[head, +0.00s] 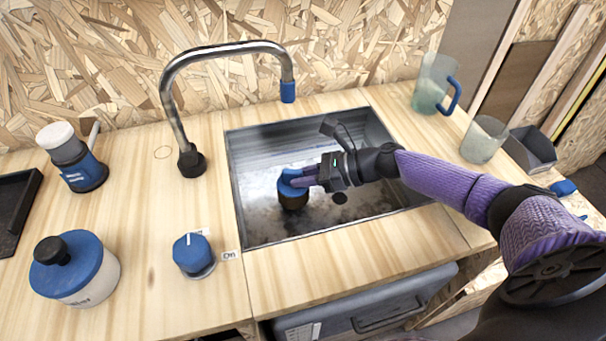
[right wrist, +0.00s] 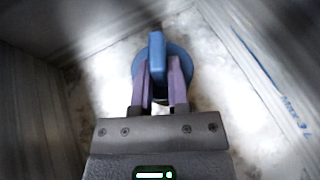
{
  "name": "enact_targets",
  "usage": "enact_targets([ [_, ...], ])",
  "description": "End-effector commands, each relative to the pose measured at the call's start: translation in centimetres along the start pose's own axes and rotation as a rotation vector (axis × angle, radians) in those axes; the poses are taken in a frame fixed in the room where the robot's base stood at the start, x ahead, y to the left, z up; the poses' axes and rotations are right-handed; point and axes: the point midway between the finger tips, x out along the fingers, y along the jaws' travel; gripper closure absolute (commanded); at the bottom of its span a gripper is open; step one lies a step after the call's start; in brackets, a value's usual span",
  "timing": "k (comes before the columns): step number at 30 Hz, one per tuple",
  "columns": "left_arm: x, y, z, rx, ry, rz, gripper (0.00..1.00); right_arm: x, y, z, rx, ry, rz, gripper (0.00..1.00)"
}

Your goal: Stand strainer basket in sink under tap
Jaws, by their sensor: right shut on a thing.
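The strainer basket (head: 292,196) is a small round piece with a blue top and a dark lower part. It is inside the metal sink (head: 262,160), near the bottom; I cannot tell whether it touches the floor. My right gripper (head: 300,180) reaches in from the right and is shut on its blue handle. In the right wrist view the two purple fingers (right wrist: 160,88) hold the blue handle of the basket (right wrist: 156,60). The tap (head: 228,50) arches over the sink's back edge, its blue spout end (head: 288,91) above and behind the basket. My left gripper is not in view.
A blue knob (head: 193,253) marked On stands left of the sink. A blue-lidded pot (head: 74,268) and a blue-and-white container (head: 72,157) stand farther left. A jug (head: 434,85), a clear cup (head: 484,139) and a grey bin (head: 532,149) are at the right. Sink walls surround the gripper.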

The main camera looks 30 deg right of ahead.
Motion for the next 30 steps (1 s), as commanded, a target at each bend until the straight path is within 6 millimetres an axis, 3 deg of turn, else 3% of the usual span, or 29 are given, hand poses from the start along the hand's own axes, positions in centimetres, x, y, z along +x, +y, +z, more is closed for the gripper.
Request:
enact_targets([
  [24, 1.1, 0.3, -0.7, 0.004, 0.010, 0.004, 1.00, 0.6, 0.0, -1.4, 0.001, 0.000, 0.001, 1.00],
  [25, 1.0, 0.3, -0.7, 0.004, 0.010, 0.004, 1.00, 0.6, 0.0, -1.4, 0.001, 0.000, 0.001, 0.76],
  [30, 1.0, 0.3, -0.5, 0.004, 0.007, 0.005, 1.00, 0.6, 0.0, -1.4, 0.002, 0.000, 0.001, 0.40],
])
